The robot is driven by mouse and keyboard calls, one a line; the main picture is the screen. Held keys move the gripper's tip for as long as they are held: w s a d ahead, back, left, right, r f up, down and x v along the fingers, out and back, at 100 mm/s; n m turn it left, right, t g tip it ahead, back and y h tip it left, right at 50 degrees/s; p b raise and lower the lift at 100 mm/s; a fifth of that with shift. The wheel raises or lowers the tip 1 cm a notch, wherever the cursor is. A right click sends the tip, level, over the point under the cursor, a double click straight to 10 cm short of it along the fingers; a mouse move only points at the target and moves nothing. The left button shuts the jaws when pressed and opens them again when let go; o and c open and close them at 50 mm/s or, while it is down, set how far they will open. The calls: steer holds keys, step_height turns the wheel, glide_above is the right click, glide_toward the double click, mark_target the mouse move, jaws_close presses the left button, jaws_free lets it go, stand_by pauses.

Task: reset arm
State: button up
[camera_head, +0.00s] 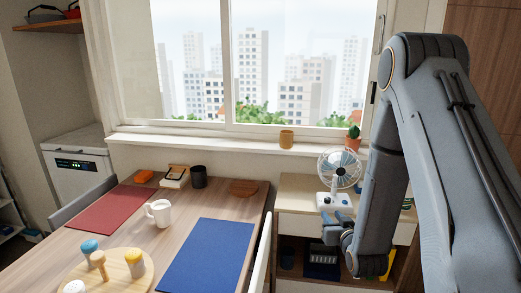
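My arm (445,150) comes down the right side of the view, folded at a high elbow. My gripper (329,227) is at its lower end, in front of the low cabinet and just below the small fan. Its fingers point left and look apart, with nothing seen between them. It is to the right of the dining table (185,218) and clear of it.
The fan (339,169) stands on the cabinet (297,191) close behind my gripper.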

steer(key=s+a+r+g, duration=0.2)
steer(key=s+g, duration=0.3)
steer(key=s, duration=0.5)
steer(key=s+a+r+g, duration=0.2)
steer(key=s+g, duration=0.2)
steer(key=s, duration=0.6)
steer(key=s+a+r+g, duration=0.2)
steer(key=s+g, duration=0.3)
steer(key=s, duration=0.4)
steer(key=shift+s+a+r+g, duration=0.3)
steer(key=shift+s+a, duration=0.1)
steer(key=shift+a, duration=0.15)
steer(key=shift+c, duration=0.3)
